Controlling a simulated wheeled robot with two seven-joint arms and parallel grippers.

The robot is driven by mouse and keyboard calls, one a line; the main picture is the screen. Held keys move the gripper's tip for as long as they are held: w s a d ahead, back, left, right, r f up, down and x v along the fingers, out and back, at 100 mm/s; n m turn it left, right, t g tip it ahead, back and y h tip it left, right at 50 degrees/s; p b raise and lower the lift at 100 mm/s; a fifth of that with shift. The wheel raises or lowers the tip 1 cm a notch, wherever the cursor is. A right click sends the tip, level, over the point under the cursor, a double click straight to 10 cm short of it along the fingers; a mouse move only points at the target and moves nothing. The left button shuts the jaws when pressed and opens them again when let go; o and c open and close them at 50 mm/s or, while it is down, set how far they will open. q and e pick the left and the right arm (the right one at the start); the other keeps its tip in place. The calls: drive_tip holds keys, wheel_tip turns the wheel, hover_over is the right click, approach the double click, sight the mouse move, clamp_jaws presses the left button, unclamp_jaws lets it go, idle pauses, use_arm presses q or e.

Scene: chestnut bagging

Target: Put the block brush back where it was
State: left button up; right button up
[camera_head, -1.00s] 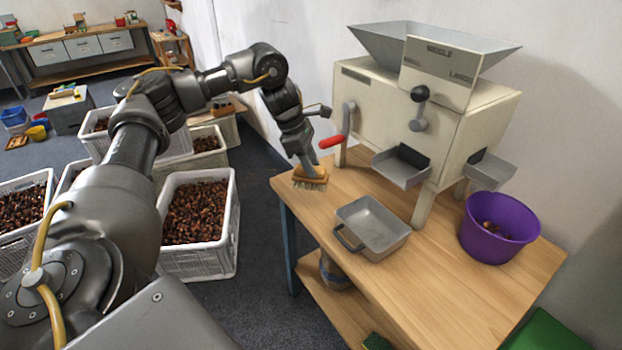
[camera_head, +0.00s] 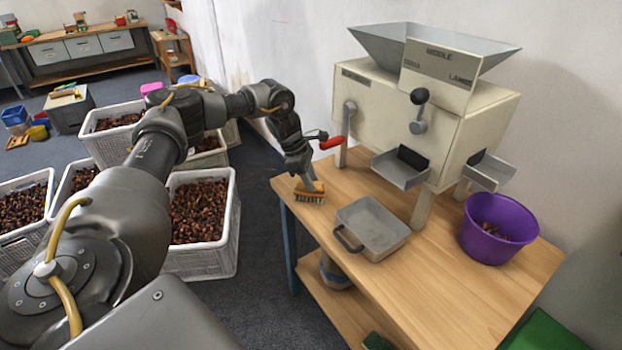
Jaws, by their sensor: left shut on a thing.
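The block brush (camera_head: 309,193) has an orange-tan wooden block and pale bristles pointing down. It is at the left corner of the wooden table (camera_head: 440,290), in front of the grading machine. My left gripper (camera_head: 309,184) reaches down from above and is shut on the brush's block. The bristles are at or very near the tabletop; I cannot tell whether they touch. My right gripper is not in view.
A grey metal scoop pan (camera_head: 372,228) lies right of the brush. The cream machine (camera_head: 425,115) with a red-handled crank (camera_head: 333,143) stands behind. A purple bowl (camera_head: 498,228) is at the right. Crates of chestnuts (camera_head: 203,255) stand on the floor at left.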

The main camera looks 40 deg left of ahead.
use_arm(q)
drive_tip(key=shift+d, duration=0.1)
drive_tip(key=o, duration=1)
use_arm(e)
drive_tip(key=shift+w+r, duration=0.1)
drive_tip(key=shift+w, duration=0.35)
use_arm(q)
drive_tip(key=shift+r, duration=0.35)
drive_tip(key=v, duration=1.1)
drive_tip(key=shift+r, duration=0.25)
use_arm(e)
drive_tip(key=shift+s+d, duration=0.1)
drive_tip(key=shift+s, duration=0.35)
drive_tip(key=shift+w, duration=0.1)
